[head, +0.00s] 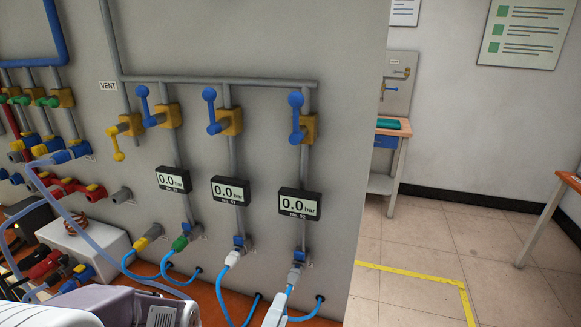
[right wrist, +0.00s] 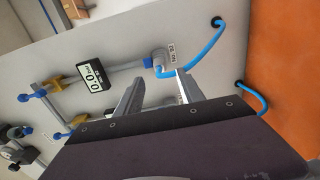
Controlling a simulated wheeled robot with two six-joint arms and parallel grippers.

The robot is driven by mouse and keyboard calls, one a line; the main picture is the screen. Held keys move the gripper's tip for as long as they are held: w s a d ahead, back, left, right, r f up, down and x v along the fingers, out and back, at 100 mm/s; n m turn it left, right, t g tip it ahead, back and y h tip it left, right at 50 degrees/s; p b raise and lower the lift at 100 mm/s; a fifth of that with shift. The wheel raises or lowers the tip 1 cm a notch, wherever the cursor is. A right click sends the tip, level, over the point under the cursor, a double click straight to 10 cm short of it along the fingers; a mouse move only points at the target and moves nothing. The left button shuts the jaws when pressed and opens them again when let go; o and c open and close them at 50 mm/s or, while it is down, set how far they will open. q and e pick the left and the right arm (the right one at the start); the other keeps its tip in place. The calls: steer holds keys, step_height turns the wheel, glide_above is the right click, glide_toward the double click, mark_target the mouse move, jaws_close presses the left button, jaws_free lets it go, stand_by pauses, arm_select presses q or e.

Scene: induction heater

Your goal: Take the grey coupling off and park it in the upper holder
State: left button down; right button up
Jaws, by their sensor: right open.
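The grey coupling (head: 295,274) sits on the lower end of the rightmost pipe on the wall panel, with a blue hose curving from it. It also shows in the right wrist view (right wrist: 160,63), just beyond the fingertips. My right gripper (head: 283,300) is at the bottom of the head view, just below the coupling. In the right wrist view the gripper (right wrist: 157,82) is open, its two fingers apart with nothing held. A bare grey stub (head: 122,195) juts from the panel at left; I cannot tell whether it is the upper holder. My left gripper cannot be made out.
A white coupling (head: 232,258), a green one (head: 181,242) and a yellow one (head: 147,237) sit to the left, with blue hoses. Gauges and blue-handled valves are above. A white box with a copper coil (head: 75,223) stands lower left. Open floor lies right of the panel.

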mark_target(290, 288)
steer(key=shift+w, duration=0.2)
steer(key=x, duration=0.7)
steer(key=shift+w+d+f, duration=0.1)
steer(key=shift+w+f, duration=0.05)
steer(key=shift+w, duration=0.05)
steer(key=shift+w+d, duration=0.2)
steer(key=shift+w, duration=0.4)
steer(key=shift+b, duration=0.7)
stand_by(0.4)
jaws_close()
stand_by(0.7)
stand_by(0.7)
